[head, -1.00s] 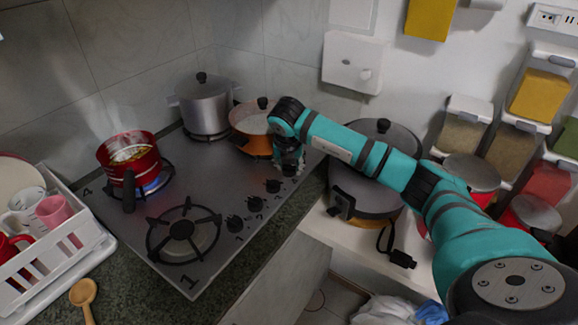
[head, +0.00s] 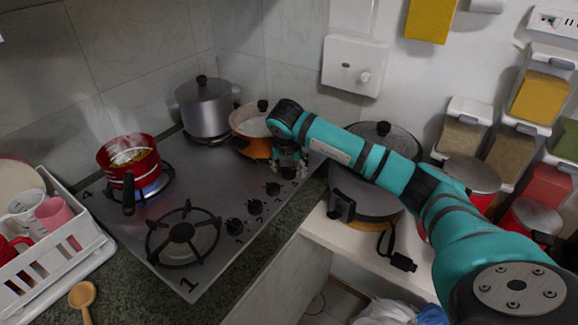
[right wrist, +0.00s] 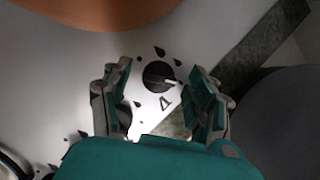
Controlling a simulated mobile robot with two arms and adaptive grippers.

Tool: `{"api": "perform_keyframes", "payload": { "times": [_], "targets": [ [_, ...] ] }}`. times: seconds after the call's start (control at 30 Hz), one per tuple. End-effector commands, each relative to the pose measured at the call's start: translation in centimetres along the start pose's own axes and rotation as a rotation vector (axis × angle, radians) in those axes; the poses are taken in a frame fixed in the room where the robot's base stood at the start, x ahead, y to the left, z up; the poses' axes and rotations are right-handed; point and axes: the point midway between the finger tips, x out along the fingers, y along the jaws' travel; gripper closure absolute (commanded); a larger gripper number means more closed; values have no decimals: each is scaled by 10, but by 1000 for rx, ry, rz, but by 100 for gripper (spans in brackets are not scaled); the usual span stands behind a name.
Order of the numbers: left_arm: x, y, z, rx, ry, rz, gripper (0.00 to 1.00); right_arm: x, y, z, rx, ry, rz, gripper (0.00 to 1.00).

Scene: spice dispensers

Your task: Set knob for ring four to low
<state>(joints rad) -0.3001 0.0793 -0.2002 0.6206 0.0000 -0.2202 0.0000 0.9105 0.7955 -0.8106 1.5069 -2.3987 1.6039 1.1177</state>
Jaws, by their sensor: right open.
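The knob for ring four (right wrist: 158,76) is a round black knob with a white pointer line toward the right in the right wrist view. A "4" is printed just below it, and drop-shaped marks of varied size surround it. My right gripper (right wrist: 160,97) is open, with one finger on each side of the knob; I cannot tell whether they touch it. In the head view the right gripper (head: 289,168) points down at the far end of the knob row and hides this knob. Ring four (head: 150,190) burns under a red pot (head: 129,157). My left gripper is out of view.
Three other knobs, including the nearest black knob (head: 234,226), line the hob (head: 215,185) edge. An orange pan (head: 250,122) stands close behind my gripper. A grey pot (head: 205,107) is at the back; a large lidded pan (head: 365,190) is at right.

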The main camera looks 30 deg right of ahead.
Motion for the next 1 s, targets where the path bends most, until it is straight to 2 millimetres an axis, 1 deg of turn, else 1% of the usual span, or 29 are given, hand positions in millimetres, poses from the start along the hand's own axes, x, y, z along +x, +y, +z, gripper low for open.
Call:
{"api": "perform_keyframes", "payload": {
  "times": [0.13, 0.23, 0.37, 0.5, 0.6, 0.7, 0.83, 1.0],
  "targets": [
    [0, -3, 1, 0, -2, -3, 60, -4, 0, 0, -1, 0, 0, 40],
    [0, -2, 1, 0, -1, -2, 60, -16, 0, 1, -1, -3, 2, 40],
    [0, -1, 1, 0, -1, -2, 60, -43, 1, 2, -1, -5, 4, 40],
    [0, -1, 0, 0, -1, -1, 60, -74, 0, 1, 0, -4, 3, 40],
    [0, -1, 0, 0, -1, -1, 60, -92, 1, 1, -1, -3, 4, 40],
    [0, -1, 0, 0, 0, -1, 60, -107, 0, 1, 1, -3, 2, 40],
    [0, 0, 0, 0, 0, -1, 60, -117, 0, 0, 0, 0, 1, 40],
    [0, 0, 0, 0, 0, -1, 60, -120, 0, 0, 0, 0, 0, 40]
  ]
}}
